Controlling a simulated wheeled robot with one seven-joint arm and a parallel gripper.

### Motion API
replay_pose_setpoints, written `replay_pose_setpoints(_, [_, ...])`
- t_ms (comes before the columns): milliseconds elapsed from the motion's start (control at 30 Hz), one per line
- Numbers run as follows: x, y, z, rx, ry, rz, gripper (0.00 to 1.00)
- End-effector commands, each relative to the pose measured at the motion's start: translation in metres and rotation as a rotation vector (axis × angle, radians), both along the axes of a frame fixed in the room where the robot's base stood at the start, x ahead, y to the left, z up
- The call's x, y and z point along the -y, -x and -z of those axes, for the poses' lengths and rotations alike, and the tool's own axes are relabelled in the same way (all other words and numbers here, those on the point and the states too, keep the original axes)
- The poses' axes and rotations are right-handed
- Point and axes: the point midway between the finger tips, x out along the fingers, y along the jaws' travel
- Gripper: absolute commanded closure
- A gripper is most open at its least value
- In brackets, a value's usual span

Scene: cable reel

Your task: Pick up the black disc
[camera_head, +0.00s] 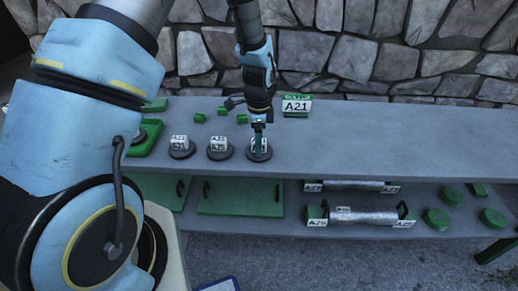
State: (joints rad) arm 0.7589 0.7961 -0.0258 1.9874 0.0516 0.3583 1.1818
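Three black discs with white labelled blocks on top stand in a row on the upper shelf: the left disc (181,153), the middle disc (219,154) and the right disc (259,156). My gripper (258,137) points down at the right disc, with its tip at that disc's white block (259,144). The gripper partly hides the block. I cannot tell whether its fingers are open or closed on the block. The right disc appears to rest flat on the shelf.
The grey upper shelf (400,140) is clear to the right. A green block labelled A21 (296,105) and small green pieces (198,117) are behind the discs. The lower shelf holds silver cylinders (362,216) and green discs (437,219). A stone wall (400,60) stands behind.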

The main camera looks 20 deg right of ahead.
Motion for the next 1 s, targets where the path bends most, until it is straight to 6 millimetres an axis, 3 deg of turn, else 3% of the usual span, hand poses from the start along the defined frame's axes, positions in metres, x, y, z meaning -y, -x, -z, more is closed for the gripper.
replay_pose_setpoints(67, [-0.0001, 0.0, -0.0001, 0.0, 0.0, 0.0, 0.39])
replay_pose_setpoints(600, [-0.0002, 0.0, -0.0003, 0.0, 0.0, 0.0, 0.99])
replay_pose_setpoints(1000, [0.0, -0.0001, -0.0007, 0.0, 0.0, 0.0, 1.0])
